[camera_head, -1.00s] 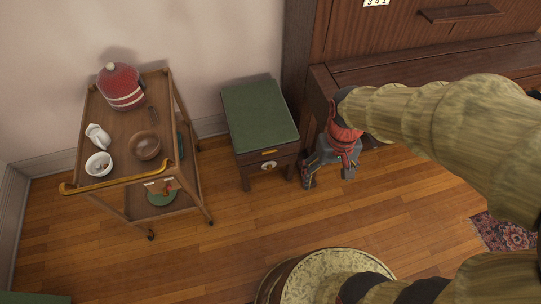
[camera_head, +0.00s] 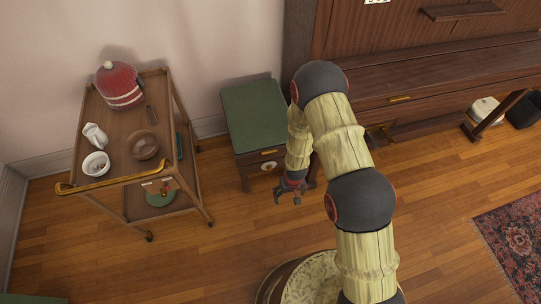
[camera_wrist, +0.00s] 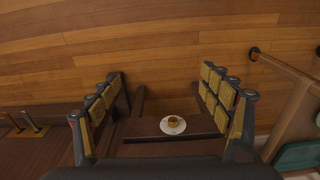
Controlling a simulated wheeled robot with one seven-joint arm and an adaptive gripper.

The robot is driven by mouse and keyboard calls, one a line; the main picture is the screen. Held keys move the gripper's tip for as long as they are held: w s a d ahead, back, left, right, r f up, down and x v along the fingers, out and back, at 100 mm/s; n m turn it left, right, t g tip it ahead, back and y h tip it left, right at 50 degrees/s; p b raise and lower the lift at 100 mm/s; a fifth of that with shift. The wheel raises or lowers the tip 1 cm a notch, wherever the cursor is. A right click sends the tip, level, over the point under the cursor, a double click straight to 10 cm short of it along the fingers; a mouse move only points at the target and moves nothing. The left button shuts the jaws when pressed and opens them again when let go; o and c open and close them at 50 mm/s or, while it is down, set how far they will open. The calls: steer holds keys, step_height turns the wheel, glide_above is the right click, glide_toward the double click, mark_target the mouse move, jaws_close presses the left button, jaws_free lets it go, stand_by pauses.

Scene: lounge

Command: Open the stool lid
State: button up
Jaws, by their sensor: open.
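The stool with its green padded lid (camera_head: 253,115) stands against the wall in the head view, and the lid is shut. Its dark wooden front carries a small brass plate (camera_head: 268,152) below the lid edge and a round white disc (camera_head: 268,165). The wrist view shows the disc with a brown knob (camera_wrist: 173,124) on the stool's front. My gripper (camera_head: 287,194) is in front of the stool, low and to the right of the disc. Its padded fingers are spread wide and empty in the wrist view. My arm hides part of the stool's right side.
A piano (camera_head: 430,75) stands to the right. A round patterned seat (camera_head: 305,278) is nearby at the bottom. Floor in front of the stool is clear.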

step_height(320, 180, down, 16)
steer(key=a+t, duration=0.2)
steer(key=t, duration=0.1)
steer(key=t+y+b, duration=0.1)
steer(key=t+y, duration=0.4)
steer(key=t, duration=0.9)
glide_toward(269, 150)
steer(key=shift+b+x, duration=1.25)
steer(key=shift+x, duration=2.4)
steer(key=shift+c, duration=0.5)
steer(key=c, duration=1.5)
steer(key=shift+c, duration=0.4)
